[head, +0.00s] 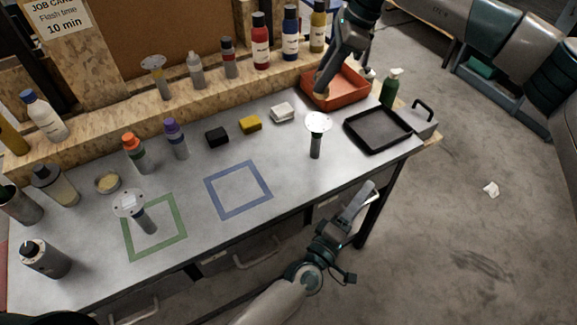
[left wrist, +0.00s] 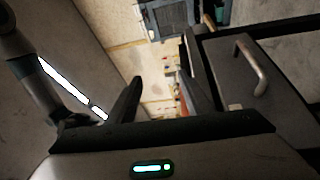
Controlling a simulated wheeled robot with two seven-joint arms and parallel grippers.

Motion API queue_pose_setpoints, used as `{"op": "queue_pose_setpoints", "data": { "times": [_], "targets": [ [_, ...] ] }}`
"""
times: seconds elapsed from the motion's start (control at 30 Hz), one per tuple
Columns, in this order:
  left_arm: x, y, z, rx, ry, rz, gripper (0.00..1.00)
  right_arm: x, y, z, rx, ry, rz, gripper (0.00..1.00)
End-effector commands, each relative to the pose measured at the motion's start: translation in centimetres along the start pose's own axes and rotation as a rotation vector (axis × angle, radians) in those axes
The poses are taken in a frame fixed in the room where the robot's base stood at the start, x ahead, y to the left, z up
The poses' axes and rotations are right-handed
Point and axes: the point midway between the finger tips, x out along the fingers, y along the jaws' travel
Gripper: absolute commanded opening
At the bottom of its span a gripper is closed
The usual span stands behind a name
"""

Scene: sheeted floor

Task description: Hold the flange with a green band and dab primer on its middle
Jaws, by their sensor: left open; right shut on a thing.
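Another flange (head: 130,203) stands tilted in the green square outline (head: 181,220). I cannot clearly make out a green band on any. My left gripper (head: 362,197) is open and empty in front of the bench, below its front edge; its spread fingers show in the left wrist view (left wrist: 158,85). My right gripper (head: 324,84) is shut on a small tan thing at the orange tray (head: 345,103).
A black tray (head: 378,128) lies at the bench's right end beside a grey handled box (head: 420,122). A blue square outline (head: 264,178) is empty. Black, yellow and white blocks lie near the ledge. Several bottles stand on the left and along the ledge.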

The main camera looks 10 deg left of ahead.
Motion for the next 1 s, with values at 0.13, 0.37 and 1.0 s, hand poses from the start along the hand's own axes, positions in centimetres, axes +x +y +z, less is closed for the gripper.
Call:
{"op": "queue_pose_setpoints", "data": {
  "times": [0.13,0.37,1.0],
  "targets": [
    [1.2,6.2,-1.7,-0.311,-0.005,0.094,0.46,0.0,0.0,0.0,0.000,0.000,0.000,0.06],
    [1.3,6.2,-6.2,-0.693,-0.022,0.065,0.46,0.0,0.0,0.0,0.000,0.000,0.000,0.06],
    [-3.1,0.2,-18.5,-1.551,0.062,-0.110,0.46,0.0,0.0,0.0,0.000,0.000,0.000,0.06]
  ]
}}
